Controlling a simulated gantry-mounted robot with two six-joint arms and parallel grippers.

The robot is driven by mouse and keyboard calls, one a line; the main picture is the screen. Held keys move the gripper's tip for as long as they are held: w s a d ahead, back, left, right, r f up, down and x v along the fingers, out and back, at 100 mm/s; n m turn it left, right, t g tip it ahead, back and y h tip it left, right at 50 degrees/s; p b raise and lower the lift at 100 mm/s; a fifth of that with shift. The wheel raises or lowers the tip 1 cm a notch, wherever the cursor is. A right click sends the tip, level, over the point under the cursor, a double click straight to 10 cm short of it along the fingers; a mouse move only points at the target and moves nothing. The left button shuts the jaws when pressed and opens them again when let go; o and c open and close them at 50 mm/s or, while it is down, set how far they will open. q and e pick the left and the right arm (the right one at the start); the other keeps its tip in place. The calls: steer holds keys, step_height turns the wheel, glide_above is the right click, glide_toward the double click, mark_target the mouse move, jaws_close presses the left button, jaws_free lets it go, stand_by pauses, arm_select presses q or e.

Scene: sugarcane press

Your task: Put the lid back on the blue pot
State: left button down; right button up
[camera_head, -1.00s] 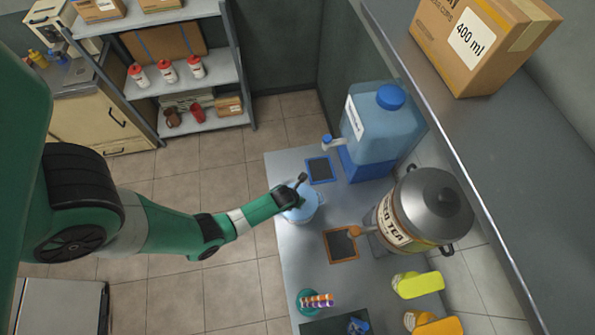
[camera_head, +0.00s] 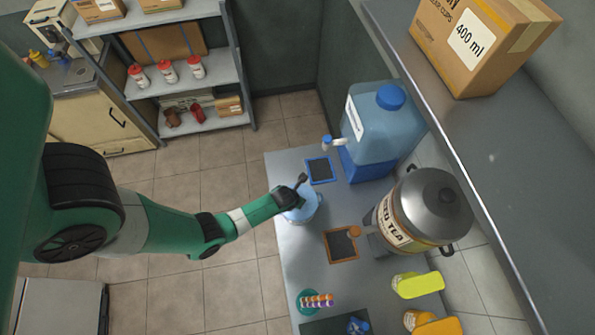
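The light blue pot (camera_head: 302,212) stands on the grey metal counter, left of the orange-framed mat. My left gripper (camera_head: 299,187) is right over the pot's top and hides part of it. A dark finger sticks up at its tip. I cannot make out whether its fingers are shut on a lid or on a knob. The lid does not show apart from the pot, and whether it sits on the rim is hidden. My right gripper is not in view.
A blue water dispenser (camera_head: 383,135) and a large steel tea urn (camera_head: 432,207) stand along the counter's back. A blue-framed mat (camera_head: 320,170) and an orange-framed mat (camera_head: 341,245) lie near the pot. Yellow bottles (camera_head: 418,285) are at front right.

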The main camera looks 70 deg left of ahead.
arm_select(q)
jaws_free()
stand_by(0.4)
steer(key=shift+r, duration=0.1)
step_height(320, 180, up, 5)
steer(key=p, duration=0.5)
steer(key=shift+r+p, duration=0.7)
steer(key=shift+r, duration=0.25)
jaws_close()
steer(key=shift+f, duration=0.15)
stand_by(0.9)
